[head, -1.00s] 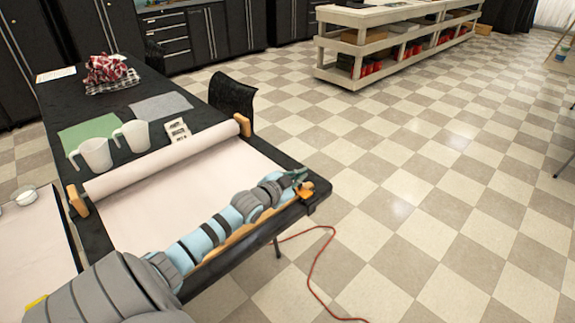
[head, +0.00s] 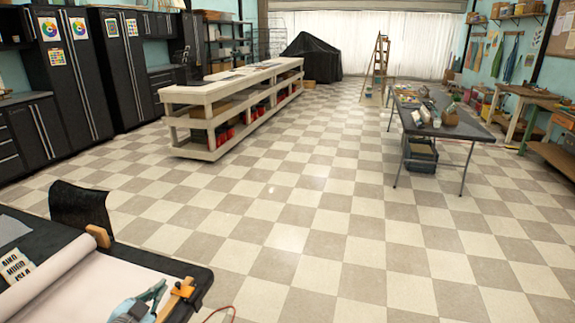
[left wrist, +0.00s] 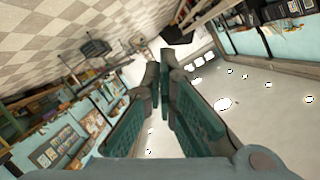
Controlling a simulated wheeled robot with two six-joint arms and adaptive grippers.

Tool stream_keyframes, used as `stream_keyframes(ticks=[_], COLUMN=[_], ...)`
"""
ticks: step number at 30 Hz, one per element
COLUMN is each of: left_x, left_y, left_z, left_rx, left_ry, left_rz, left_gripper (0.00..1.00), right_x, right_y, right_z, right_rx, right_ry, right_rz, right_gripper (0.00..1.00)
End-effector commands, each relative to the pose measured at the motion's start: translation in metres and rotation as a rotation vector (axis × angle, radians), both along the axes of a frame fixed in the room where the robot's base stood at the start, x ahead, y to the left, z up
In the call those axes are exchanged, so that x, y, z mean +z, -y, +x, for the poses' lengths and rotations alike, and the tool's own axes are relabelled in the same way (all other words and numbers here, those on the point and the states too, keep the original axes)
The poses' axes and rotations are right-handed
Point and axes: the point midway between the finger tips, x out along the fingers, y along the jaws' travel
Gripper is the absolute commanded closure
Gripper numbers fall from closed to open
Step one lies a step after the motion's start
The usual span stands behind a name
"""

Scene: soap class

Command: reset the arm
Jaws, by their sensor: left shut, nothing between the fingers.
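My left gripper (head: 150,294) shows at the bottom left of the head view, above the near corner of the black table by the paper roll. In the left wrist view its teal-padded fingers (left wrist: 162,62) are brought together with nothing between them. That view is tilted and looks across the room at floor, shelves and ceiling. Most of my left arm is below the head picture. My right gripper is in neither view.
The black table (head: 165,262) carries white paper (head: 85,283) and a black chair (head: 82,207) stands behind it. A long white shelf bench (head: 232,84) and a grey folding table (head: 450,130) stand farther off. The checkered floor between is clear.

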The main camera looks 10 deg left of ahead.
Motion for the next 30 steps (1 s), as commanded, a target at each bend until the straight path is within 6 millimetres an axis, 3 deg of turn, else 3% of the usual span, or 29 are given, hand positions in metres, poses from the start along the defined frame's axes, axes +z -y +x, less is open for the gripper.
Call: stream_keyframes(ticks=[2,5,9,12,17,23,30], left_x=[-0.011,-0.040,-0.075,-0.087,-0.092,-0.083,-0.169], left_y=[0.011,0.042,0.093,0.121,0.158,0.196,0.189], left_z=[-0.007,-0.035,-0.094,-0.136,-0.197,-0.266,-0.260], left_rx=[0.018,0.078,0.170,0.217,0.264,0.300,0.324], left_ry=[-0.034,-0.150,-0.368,-0.509,-0.700,-0.911,-0.968], left_rz=[-0.021,-0.079,-0.170,-0.222,-0.292,-0.368,-0.367], left_gripper=[1.00,1.00,1.00,1.00,1.00,1.00,1.00], right_x=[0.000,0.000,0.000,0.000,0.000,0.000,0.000], right_y=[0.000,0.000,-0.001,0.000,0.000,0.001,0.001], right_z=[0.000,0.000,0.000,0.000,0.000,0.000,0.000], right_rx=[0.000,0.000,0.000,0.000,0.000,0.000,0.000], right_ry=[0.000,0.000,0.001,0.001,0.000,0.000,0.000], right_rz=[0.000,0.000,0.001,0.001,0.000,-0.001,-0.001], right_gripper=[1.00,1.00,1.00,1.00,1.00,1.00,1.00])
